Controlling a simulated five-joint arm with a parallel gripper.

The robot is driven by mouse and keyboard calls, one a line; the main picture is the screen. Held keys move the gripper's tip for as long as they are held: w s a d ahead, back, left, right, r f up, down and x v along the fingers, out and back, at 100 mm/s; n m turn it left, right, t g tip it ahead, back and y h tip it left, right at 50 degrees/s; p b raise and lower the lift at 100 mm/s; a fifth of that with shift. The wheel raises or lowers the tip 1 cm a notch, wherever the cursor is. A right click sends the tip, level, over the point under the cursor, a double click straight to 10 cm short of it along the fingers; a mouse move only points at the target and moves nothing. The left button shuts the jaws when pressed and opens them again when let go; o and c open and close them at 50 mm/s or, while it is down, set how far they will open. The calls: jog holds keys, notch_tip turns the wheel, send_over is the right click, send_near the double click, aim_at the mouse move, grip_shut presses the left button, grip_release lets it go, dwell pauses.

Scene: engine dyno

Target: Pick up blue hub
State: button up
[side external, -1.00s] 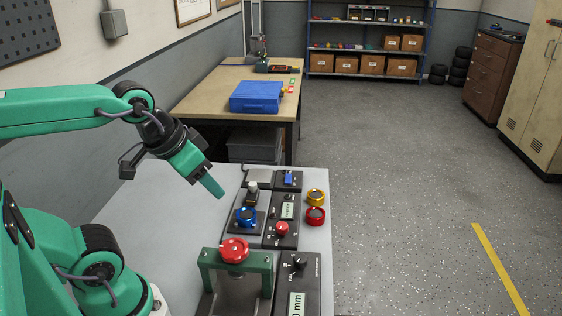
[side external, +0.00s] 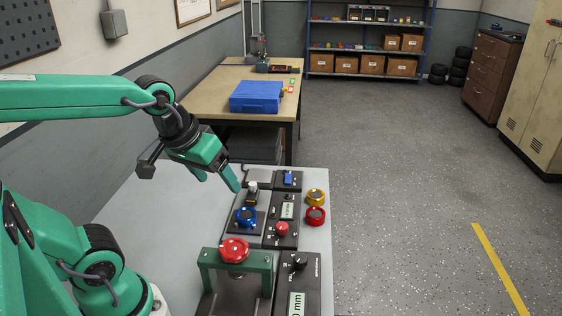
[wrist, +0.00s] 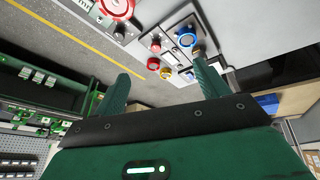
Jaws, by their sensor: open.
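The blue hub (side external: 246,216) is a round blue ring with a dark centre, seated on a dark square plate on the grey table. It also shows in the wrist view (wrist: 186,37), near the top, between and beyond the two fingers. My gripper (side external: 219,181) is open and empty, above the table and up and left of the hub, apart from it. In the wrist view my gripper (wrist: 160,85) has its two green fingers spread wide with nothing between them.
A red hub (side external: 234,250) sits on a green stand in front of the blue hub. A white-topped knob (side external: 252,187) stands just behind it. Black control boxes (side external: 282,219) lie to its right, then a yellow ring (side external: 316,197) and red ring (side external: 316,215).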

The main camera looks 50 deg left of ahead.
jog(key=w+a+f+n+g, duration=0.4)
jog(key=w+n, duration=0.3)
jog(key=n, duration=1.5)
send_near(244, 214)
jog(key=shift+w+d+f+g, duration=0.15)
jog(key=shift+w+d+g, duration=0.05)
jog(key=shift+w+g, duration=0.1)
jog(key=shift+w+a+f+n, duration=0.25)
jog(key=shift+f+n, duration=0.2)
jog(key=shift+n, duration=0.15)
jog(key=shift+s+f, duration=0.1)
jog(key=shift+f, duration=1.2)
jog(key=shift+f, duration=0.15)
jog(key=shift+s+f, duration=0.1)
jog(key=shift+f, duration=2.35)
